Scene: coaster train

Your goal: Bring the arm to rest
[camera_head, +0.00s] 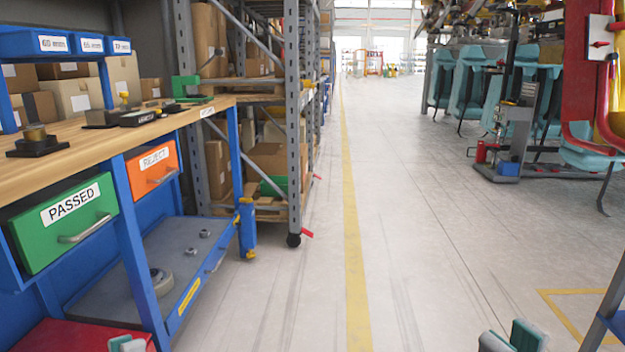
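My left gripper (127,344) shows only as small grey and teal tips at the bottom edge, in front of the red surface under the workbench (75,152). My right gripper (514,338) shows as grey and teal tips at the bottom edge, over the floor right of the yellow line. Most of both grippers and both arms is below the frame. I see nothing held at the visible tips, but I cannot tell whether either gripper is open or shut.
The bench has a green PASSED drawer (66,221) and an orange REJECT drawer (152,170), both closed. Metal shelving (292,120) stands behind it. A blue-and-grey frame (606,310) is at the lower right. The aisle along the yellow line (354,240) is clear.

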